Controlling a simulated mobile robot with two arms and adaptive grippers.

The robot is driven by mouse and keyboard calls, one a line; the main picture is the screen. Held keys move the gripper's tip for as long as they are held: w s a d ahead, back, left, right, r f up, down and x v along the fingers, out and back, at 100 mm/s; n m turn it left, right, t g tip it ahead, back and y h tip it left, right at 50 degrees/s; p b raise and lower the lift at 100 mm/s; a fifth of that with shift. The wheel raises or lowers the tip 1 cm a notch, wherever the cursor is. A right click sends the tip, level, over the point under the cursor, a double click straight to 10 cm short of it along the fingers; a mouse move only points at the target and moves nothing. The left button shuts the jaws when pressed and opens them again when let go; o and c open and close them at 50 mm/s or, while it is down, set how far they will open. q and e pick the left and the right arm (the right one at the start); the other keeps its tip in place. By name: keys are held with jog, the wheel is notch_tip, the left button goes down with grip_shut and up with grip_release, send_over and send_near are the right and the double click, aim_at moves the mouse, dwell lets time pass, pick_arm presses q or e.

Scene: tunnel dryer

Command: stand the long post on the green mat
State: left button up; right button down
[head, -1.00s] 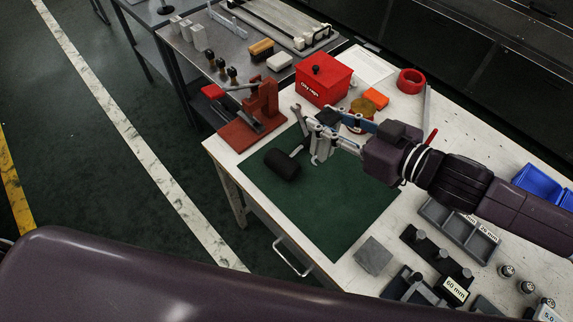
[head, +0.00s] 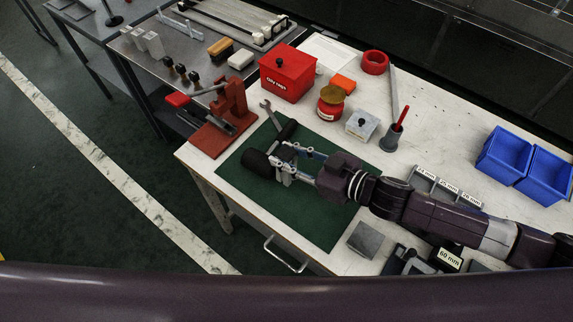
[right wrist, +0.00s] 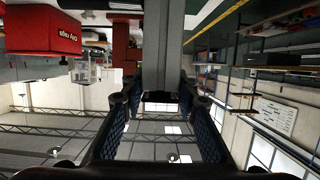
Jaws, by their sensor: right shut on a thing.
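The green mat (head: 315,222) lies on the near left part of the white bench. My right gripper (head: 283,167) is over the mat, beside the black mallet head. It is shut on a grey post (right wrist: 163,45), which stands out between the fingers in the right wrist view. In the head view the gripper covers much of the post, and I cannot tell whether its lower end touches the mat. My left gripper is not in view.
A black mallet (head: 257,162) lies on the mat, close to the gripper. A wrench (head: 270,113) is at its back edge. A grey block (head: 364,239) sits right of the mat. A red press (head: 225,120) stands behind left. The mat's front part is clear.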

notch_tip(320, 180, down, 4)
jog(key=shift+f, duration=0.25)
jog(key=shift+f, duration=0.15)
jog(key=c, duration=1.5)
grip_release()
